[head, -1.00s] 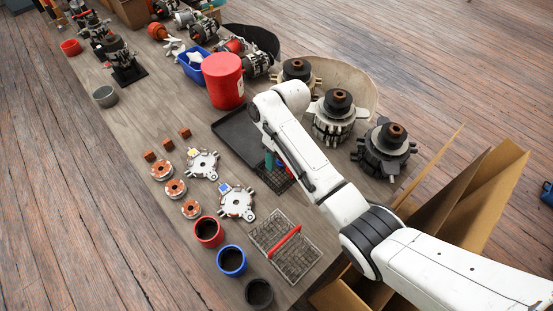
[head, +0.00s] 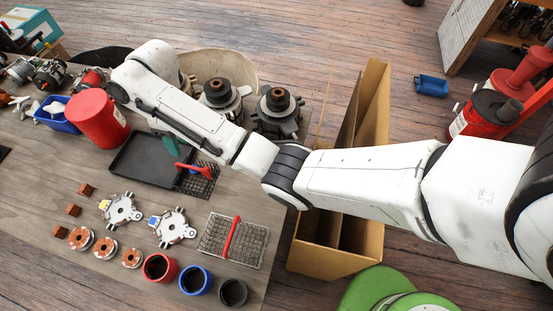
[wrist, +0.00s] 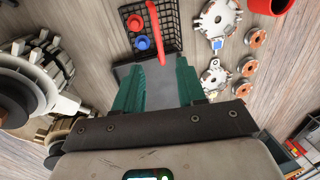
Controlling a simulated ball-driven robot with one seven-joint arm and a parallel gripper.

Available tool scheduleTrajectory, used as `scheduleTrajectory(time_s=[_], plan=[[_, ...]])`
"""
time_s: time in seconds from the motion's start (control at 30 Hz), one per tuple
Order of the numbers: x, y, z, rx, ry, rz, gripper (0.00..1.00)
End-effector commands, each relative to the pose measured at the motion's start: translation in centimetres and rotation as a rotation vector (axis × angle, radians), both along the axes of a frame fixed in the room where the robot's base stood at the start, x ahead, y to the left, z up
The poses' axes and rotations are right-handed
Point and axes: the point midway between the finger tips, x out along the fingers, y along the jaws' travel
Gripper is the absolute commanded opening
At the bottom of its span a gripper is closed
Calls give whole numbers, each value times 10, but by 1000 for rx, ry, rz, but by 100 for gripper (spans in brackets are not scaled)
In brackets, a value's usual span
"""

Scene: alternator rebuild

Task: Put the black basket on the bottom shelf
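The black basket (head: 207,186), a small wire basket with a red handle, stands on the workbench at the right end of a dark tray. It also shows at the top of the wrist view (wrist: 174,42), with a blue and a red piece inside. My gripper (wrist: 158,78) is open, its two green fingers apart with nothing between them. The basket and its handle lie just beyond the fingertips. In the head view my arm partly hides the basket. A wooden shelf unit (head: 468,32) is cut off at the top right; I cannot tell which shelf is its bottom one.
On the workbench (head: 40,190), a grey wire basket (head: 250,246) with a red handle stands near the black one. Alternators, a red canister (head: 92,122) and small cups surround it. An open cardboard box (head: 335,262) and a green cap (head: 375,288) are to the right.

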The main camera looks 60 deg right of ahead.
Motion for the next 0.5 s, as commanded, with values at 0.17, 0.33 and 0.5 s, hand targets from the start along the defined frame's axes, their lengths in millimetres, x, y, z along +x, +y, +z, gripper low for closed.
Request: scheduleTrajectory(time_s=[0.17,0.33,0.5], plan=[[-13,5,-14,9,-4,-12,40],[-55,17,-47,24,-23,-54,40],[-107,18,-74,24,-44,-119,40]])
